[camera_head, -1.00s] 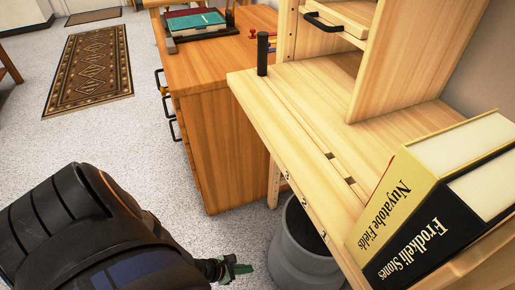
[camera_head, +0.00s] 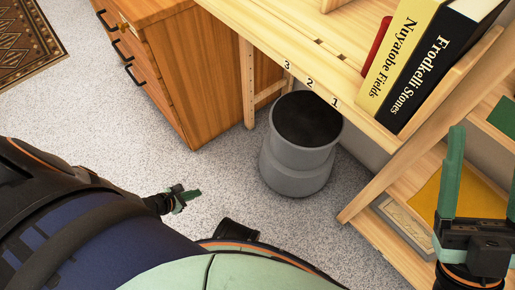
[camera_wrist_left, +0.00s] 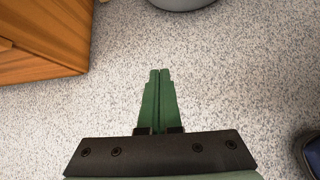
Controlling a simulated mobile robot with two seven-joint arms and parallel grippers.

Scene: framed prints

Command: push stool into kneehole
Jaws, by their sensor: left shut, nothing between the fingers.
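The stool is a grey round drum (camera_head: 297,172) with a black top, upright on the floor at the front edge of the light wooden desk (camera_head: 285,40). The desk edge overlaps its back part in the head view. The kneehole is the space under the desk, mostly hidden by its top. My left gripper (camera_head: 190,196) is low over the floor, left of the stool and apart from it. The left wrist view shows its green fingers (camera_wrist_left: 160,74) shut and empty, with the stool's edge (camera_wrist_left: 182,4) at the top. My right gripper (camera_head: 484,172) is open and empty at the right.
An orange-brown drawer cabinet (camera_head: 180,70) stands left of the kneehole, beside a desk leg (camera_head: 248,85). A light wooden shelf unit (camera_head: 385,185) stands at the right. Two books (camera_head: 415,65) rest on the desk. A patterned rug (camera_head: 25,40) lies far left. Speckled floor is clear before the stool.

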